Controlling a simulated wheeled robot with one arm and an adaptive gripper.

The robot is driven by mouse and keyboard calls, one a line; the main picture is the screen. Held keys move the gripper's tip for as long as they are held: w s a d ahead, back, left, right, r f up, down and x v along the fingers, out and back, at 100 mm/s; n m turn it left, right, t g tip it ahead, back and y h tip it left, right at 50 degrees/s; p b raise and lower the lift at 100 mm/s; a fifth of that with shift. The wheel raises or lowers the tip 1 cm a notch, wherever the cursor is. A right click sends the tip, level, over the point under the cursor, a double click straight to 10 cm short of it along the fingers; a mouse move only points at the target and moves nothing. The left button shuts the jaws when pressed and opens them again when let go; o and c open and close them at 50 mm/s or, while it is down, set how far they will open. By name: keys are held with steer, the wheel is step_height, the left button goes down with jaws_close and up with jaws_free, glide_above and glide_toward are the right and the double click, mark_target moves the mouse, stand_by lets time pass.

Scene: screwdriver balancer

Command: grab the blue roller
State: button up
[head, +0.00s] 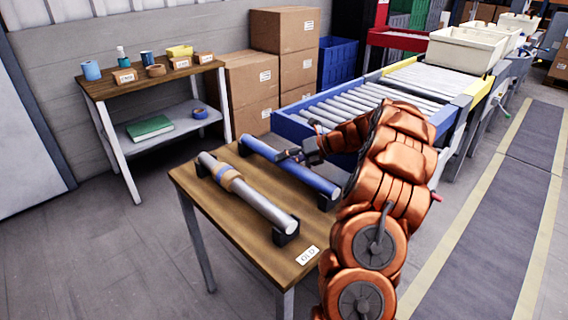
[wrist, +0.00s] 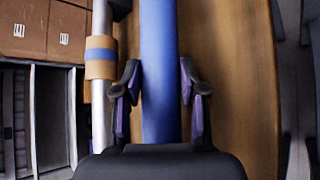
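The blue roller (head: 313,179) lies on black supports on a wooden table (head: 262,262), with pale metal ends. My gripper (head: 286,155) is at about the middle of its length, reaching in from the right. In the wrist view the blue roller (wrist: 159,40) runs up the picture between the two fingers of my gripper (wrist: 160,84). The fingers are apart, one on each side, with narrow gaps beside the roller. The tips look close to its sides; I cannot tell whether they touch or how deep they reach.
A grey roller with a tan and blue band (head: 262,205) lies parallel on the left of the same table. A white label (head: 307,255) is at the front corner. A roller conveyor (head: 345,105) stands behind, and a shelf table (head: 150,82) with small items stands at back left.

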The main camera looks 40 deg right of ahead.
jaws_close()
steer(key=shift+r, duration=0.1)
